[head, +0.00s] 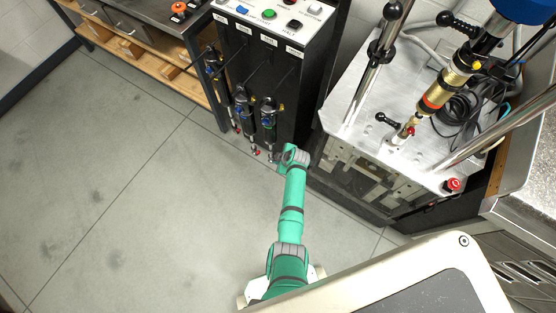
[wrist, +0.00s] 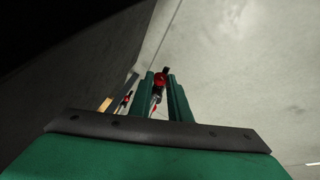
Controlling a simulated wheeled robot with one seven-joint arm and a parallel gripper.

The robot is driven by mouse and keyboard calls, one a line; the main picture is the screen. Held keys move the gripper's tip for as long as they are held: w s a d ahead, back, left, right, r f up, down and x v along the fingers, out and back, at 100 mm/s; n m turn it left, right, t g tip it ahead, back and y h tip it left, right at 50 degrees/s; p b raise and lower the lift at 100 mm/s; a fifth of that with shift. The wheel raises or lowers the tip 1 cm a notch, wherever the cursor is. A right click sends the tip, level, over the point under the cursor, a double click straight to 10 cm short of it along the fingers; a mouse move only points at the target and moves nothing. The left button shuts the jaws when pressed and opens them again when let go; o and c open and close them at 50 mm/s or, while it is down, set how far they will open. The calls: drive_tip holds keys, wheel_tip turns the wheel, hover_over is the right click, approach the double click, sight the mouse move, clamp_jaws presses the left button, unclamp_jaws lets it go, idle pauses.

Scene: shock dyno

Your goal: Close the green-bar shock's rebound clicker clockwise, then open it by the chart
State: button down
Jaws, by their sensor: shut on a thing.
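Several slim shocks hang upright on the front of a black cabinet in the head view. The rightmost shock (head: 268,118) has a dark body and a small red knob at its lower end. I cannot clearly make out a green bar on it. My gripper (head: 280,159) is at that lower end, low beside the cabinet. In the wrist view, my gripper's two green fingers (wrist: 163,88) are shut on a red knob (wrist: 160,82) with a dark tip. A pale shaft shows below the knob between the fingers. Any marks on the knob are too small to read.
Another shock (head: 242,108) hangs close left, and its red end (wrist: 126,99) shows beside my fingers. The black cabinet (head: 297,100) carries a button panel (head: 275,18). The metal dyno bench (head: 345,95) stands right. The floor (head: 130,170) at left is clear.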

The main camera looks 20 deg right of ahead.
drive_tip(key=shift+w+d+g+y, duration=0.2)
drive_tip(key=shift+g+y, duration=0.6)
drive_tip(key=shift+g, duration=0.2)
drive_tip(key=shift+m, duration=0.3)
drive_tip(key=c, duration=1.6)
unclamp_jaws()
drive_tip(key=shift+c, duration=0.2)
drive_tip(key=v, duration=1)
drive_tip(key=shift+r, duration=0.4)
drive_tip(key=shift+s, duration=0.1)
